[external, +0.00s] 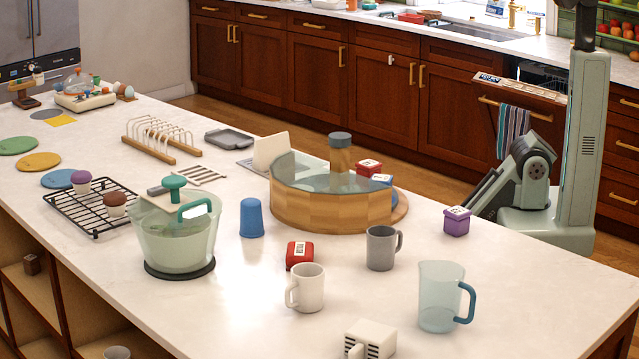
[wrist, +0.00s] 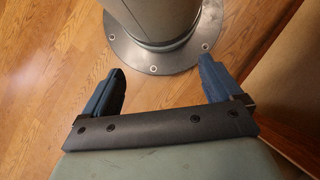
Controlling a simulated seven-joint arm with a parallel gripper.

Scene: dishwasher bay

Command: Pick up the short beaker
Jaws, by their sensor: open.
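A clear, pale-blue beaker (external: 438,300) with a blue handle on its right stands upright on the white counter, at the front right of the external view. It looks the likeliest match for the short beaker, though a blue cup (external: 251,219) stands upside down further left. My gripper (wrist: 160,88) shows in the wrist view with its two blue fingers wide apart and nothing between them. It is above the wooden floor, off the counter. Its fingertips cannot be made out in the external view. No beaker shows in the wrist view.
A white mug (external: 309,290), a grey mug (external: 380,249), a red box (external: 299,255) and a white slotted block (external: 371,340) stand around the beaker. A purple box (external: 456,221) is near the counter's far edge. The counter (external: 560,310) is clear right of the beaker.

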